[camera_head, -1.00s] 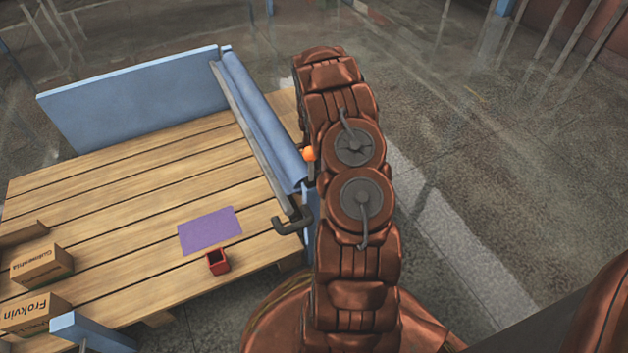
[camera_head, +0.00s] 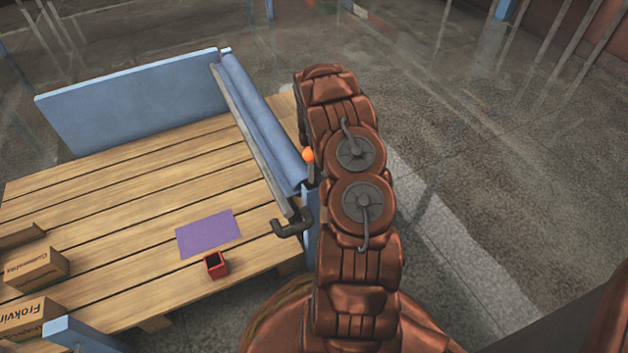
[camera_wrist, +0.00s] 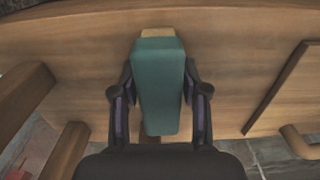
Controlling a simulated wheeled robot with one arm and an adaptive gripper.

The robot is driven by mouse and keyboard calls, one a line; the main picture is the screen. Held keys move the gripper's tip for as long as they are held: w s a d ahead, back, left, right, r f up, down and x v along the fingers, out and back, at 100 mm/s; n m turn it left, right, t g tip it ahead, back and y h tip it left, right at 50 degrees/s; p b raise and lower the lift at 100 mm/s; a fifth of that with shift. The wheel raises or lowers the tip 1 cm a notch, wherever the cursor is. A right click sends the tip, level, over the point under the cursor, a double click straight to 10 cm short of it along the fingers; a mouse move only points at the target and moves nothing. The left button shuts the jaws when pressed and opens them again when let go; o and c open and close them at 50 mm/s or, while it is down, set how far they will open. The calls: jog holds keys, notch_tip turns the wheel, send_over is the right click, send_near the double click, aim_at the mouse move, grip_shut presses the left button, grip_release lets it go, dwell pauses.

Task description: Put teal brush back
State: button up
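In the wrist view, the teal brush (camera_wrist: 160,88) lies lengthwise between the fingers of my gripper (camera_wrist: 160,100), which is shut on its sides. A tan end (camera_wrist: 158,32) shows at the far end of the brush. Behind the brush is a wooden surface (camera_wrist: 240,50); I cannot tell whether the brush touches it. In the head view my arm hides the gripper and the brush.
In the wrist view, wooden bars (camera_wrist: 25,100) stand left and a wooden panel (camera_wrist: 285,90) right.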

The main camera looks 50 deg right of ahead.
jog(key=shift+o, duration=1)
notch_tip(320, 180, up, 12)
jog(key=p, duration=0.3)
jog(key=shift+r+p, duration=0.15)
jog(key=shift+p, duration=0.25)
jog(key=s+a+r+n+g, duration=0.1)
jog(key=s+a+r+n, duration=0.35)
jog(key=a+r, duration=0.6)
jog(key=s+a+r+n+g, duration=0.1)
jog(key=s+a+r+n, duration=0.2)
jog(key=a+r+n, duration=0.5)
jog(key=s+a+r+n, duration=0.4)
jog(key=s+a, duration=0.5)
jog(key=s, duration=0.2)
jog(key=s+a+r+n+g, duration=0.1)
jog(key=s+a+r+n, duration=0.3)
jog(key=s+a, duration=0.5)
jog(key=s+n, duration=0.1)
jog(key=s, duration=0.2)
jog(key=shift+s+a+r, duration=0.15)
jog(key=shift+a+r, duration=0.15)
jog(key=shift+a, duration=0.1)
